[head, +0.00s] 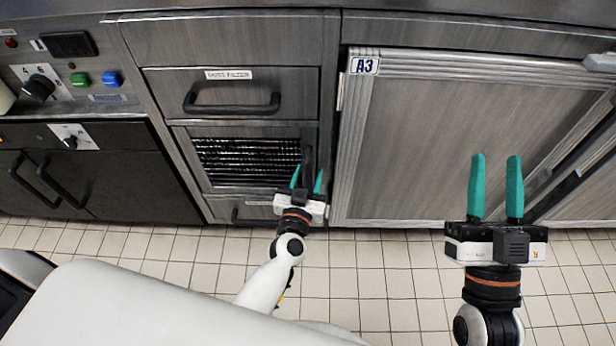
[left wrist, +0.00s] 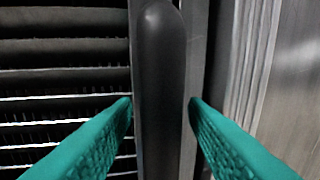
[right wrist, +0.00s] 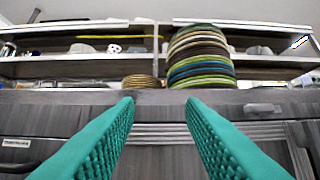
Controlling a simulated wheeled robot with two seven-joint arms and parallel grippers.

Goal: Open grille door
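The grille door (head: 236,160) is a framed panel with dark horizontal slats, below a drawer in the metal cabinet. It looks closed. Its black vertical handle (head: 307,160) is on its right side. My left gripper (head: 306,182) is open at the handle's lower part. In the left wrist view the handle (left wrist: 162,90) stands between the two teal fingers, with gaps visible on both sides; the slats (left wrist: 60,100) are to its left. My right gripper (head: 497,165) is open and empty in front of the A3 door, far from the grille.
The A3 door (head: 420,140) is right of the grille. A drawer with a black bar handle (head: 232,104) is above it, and another drawer handle (head: 250,217) below. A dark cabinet (head: 90,180) is at left. In the right wrist view, stacked plates (right wrist: 200,60) stand on the counter. Tiled floor is in front.

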